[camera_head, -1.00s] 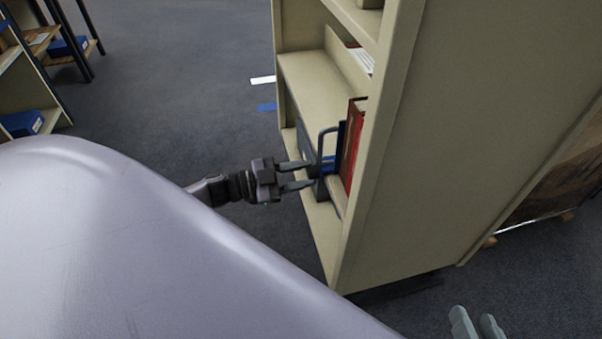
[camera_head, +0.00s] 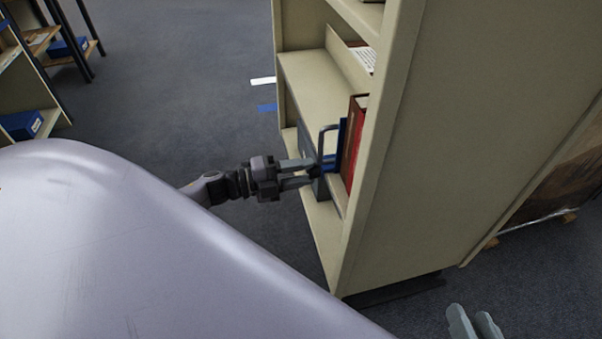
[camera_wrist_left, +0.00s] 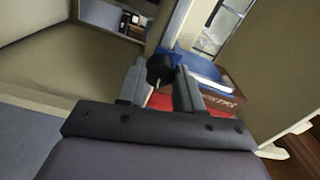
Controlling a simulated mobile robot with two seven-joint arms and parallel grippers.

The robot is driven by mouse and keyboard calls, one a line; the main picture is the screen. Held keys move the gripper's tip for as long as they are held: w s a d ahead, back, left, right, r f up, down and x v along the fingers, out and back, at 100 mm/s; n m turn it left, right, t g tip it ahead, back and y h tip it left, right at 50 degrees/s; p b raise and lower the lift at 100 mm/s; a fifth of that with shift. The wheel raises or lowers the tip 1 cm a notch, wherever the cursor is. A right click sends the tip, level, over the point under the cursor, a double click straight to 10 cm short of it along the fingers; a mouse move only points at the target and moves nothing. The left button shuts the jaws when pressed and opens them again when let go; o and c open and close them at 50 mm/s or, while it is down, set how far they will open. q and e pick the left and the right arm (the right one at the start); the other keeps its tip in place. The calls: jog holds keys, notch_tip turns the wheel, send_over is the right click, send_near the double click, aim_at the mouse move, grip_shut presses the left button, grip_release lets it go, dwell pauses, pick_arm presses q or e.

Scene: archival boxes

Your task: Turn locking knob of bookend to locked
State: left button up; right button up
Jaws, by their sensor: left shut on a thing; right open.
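The bookend (camera_head: 322,188) is a dark grey piece with a looped top, standing on the beige shelf at the left end of the books. Its black knob (camera_wrist_left: 160,69) shows in the left wrist view between my fingertips; the knob's lock position cannot be read. My left gripper (camera_head: 313,173) reaches in from the left and is shut on the knob; it also shows in the left wrist view (camera_wrist_left: 160,82). My right gripper (camera_head: 474,324) is open and empty at the bottom right, partly cut off and away from the shelf.
A red book (camera_head: 355,145) and a blue one (camera_head: 341,140) stand right of the bookend. The beige shelf unit's side panel (camera_head: 440,150) rises just right of them. Carpeted floor (camera_head: 190,70) is free to the left. Blue boxes (camera_head: 22,124) sit on other shelves at far left.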

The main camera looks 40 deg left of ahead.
pick_arm(q)
jog(key=shift+m, duration=1)
pick_arm(e)
jog(key=shift+w+a+r, duration=0.1)
jog(key=shift+w+a, duration=0.05)
jog(key=shift+a, duration=0.05)
pick_arm(q)
jog(key=o, duration=1)
jog(key=shift+o, duration=0.2)
jog(key=p+v, duration=0.1)
jog(key=v, duration=0.6)
pick_arm(e)
jog(key=shift+d+h, duration=0.3)
jog(key=shift+d, duration=0.35)
pick_arm(q)
jog(key=shift+s+a, duration=0.1)
pick_arm(e)
jog(key=shift+s+a, duration=0.1)
jog(key=shift+s, duration=0.1)
